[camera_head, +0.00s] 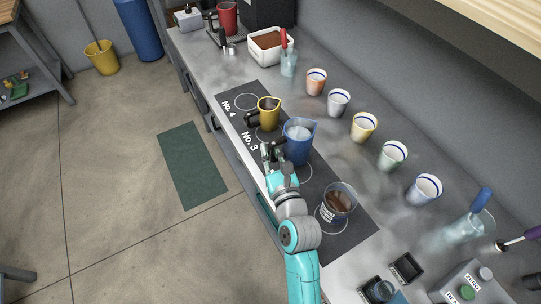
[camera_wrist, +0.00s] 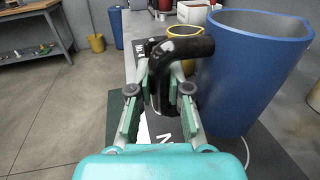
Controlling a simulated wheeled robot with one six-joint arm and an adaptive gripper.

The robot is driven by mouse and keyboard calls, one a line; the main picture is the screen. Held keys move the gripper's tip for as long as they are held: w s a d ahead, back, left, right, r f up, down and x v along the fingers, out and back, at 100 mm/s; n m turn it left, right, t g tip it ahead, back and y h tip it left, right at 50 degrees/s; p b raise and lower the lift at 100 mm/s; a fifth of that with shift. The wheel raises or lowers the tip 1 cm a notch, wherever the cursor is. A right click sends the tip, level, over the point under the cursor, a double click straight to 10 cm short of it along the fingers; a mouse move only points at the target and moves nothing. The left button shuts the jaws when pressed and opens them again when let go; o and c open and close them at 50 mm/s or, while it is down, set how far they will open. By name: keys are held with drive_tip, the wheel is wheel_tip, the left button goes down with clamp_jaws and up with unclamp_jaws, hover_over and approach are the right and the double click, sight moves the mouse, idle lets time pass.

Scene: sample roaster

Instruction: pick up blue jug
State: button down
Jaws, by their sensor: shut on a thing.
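The blue jug (camera_head: 298,146) stands upright on the black mat near the label No. 3, with something pale inside. It also shows large at the right of the wrist view (camera_wrist: 250,70). My gripper (camera_head: 270,152) is at its left side. In the wrist view my gripper (camera_wrist: 160,100) has its fingers on either side of the jug's black handle (camera_wrist: 172,60) and is shut on it. I cannot tell whether the jug's base touches the mat.
A yellow jug (camera_head: 268,112) stands just behind the blue jug. A glass beaker with brown contents (camera_head: 338,203) stands nearer on the mat (camera_head: 345,238). Several cups line the counter's right, including a yellow-banded cup (camera_head: 363,127). The floor at left is open around a green mat (camera_head: 192,165).

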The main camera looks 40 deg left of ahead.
drive_tip(key=shift+r, duration=5.8)
